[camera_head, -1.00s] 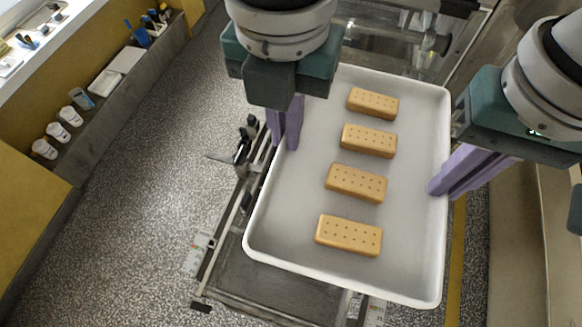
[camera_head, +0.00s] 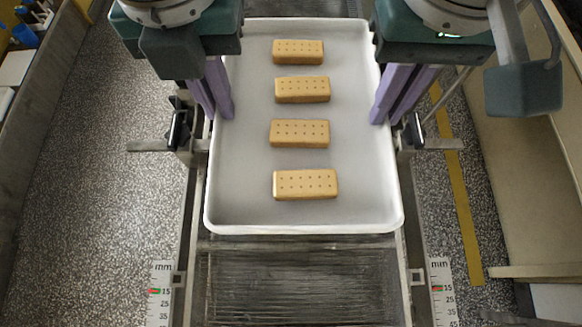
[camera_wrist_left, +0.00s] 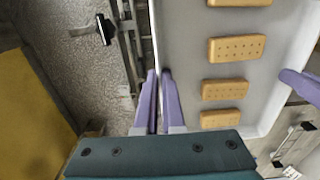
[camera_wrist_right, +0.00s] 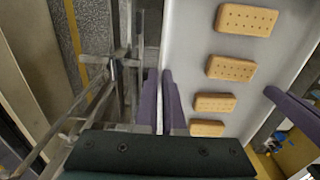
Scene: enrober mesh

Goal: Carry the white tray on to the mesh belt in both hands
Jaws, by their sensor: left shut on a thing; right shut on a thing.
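The white tray (camera_head: 250,210) carries several tan biscuits (camera_head: 302,133) in a single column. It is held over the mesh belt (camera_head: 300,285), whose bare part shows below the tray's near edge. I cannot tell whether the tray touches the belt. My left gripper (camera_head: 222,108) is shut on the tray's left wall, which also shows between its purple fingers in the left wrist view (camera_wrist_left: 159,85). My right gripper (camera_head: 382,115) is shut on the tray's right wall, as the right wrist view (camera_wrist_right: 165,85) also shows. The tray hides the belt beneath it.
Metal side rails with clamps (camera_head: 180,130) run along both sides of the belt. Millimetre scales (camera_head: 160,290) stand at both sides near the front. A yellow floor line (camera_head: 458,190) and a beige cabinet (camera_head: 530,150) are to the right. Speckled floor is clear at left.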

